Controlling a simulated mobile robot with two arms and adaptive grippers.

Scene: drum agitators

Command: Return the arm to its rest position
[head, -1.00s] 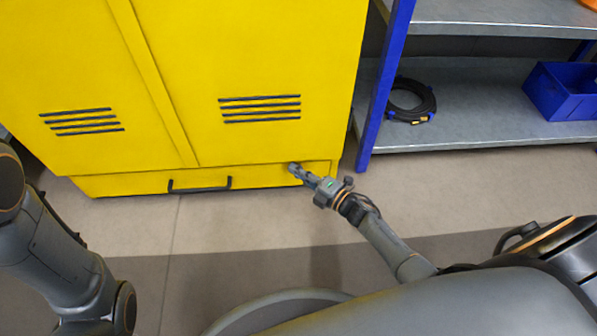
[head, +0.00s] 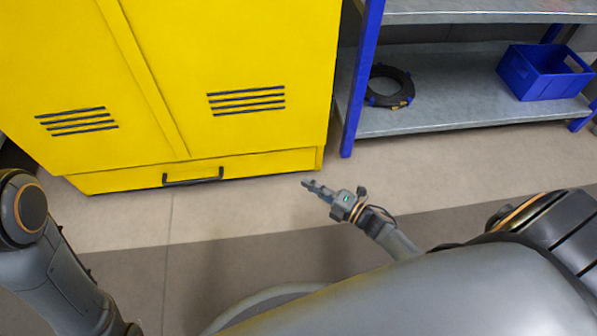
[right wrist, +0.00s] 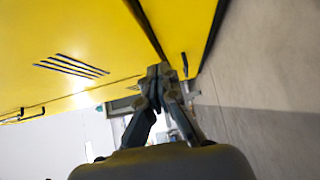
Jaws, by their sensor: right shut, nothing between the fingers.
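My right gripper (head: 309,185) is shut and empty, over the floor in front of the yellow cabinet (head: 235,60), near its lower right corner. In the right wrist view my right gripper (right wrist: 159,72) shows with its fingertips together and nothing between them; the yellow cabinet (right wrist: 60,40) fills the upper left behind it. My left arm (head: 50,250) comes in at the left edge of the head view; its gripper is out of view.
The cabinet has a low drawer with a black handle (head: 193,177), closed. To its right stands a blue-framed metal shelf (head: 450,110) with a black cable coil (head: 390,87) and a blue bin (head: 545,73). The floor (head: 230,220) in front is clear.

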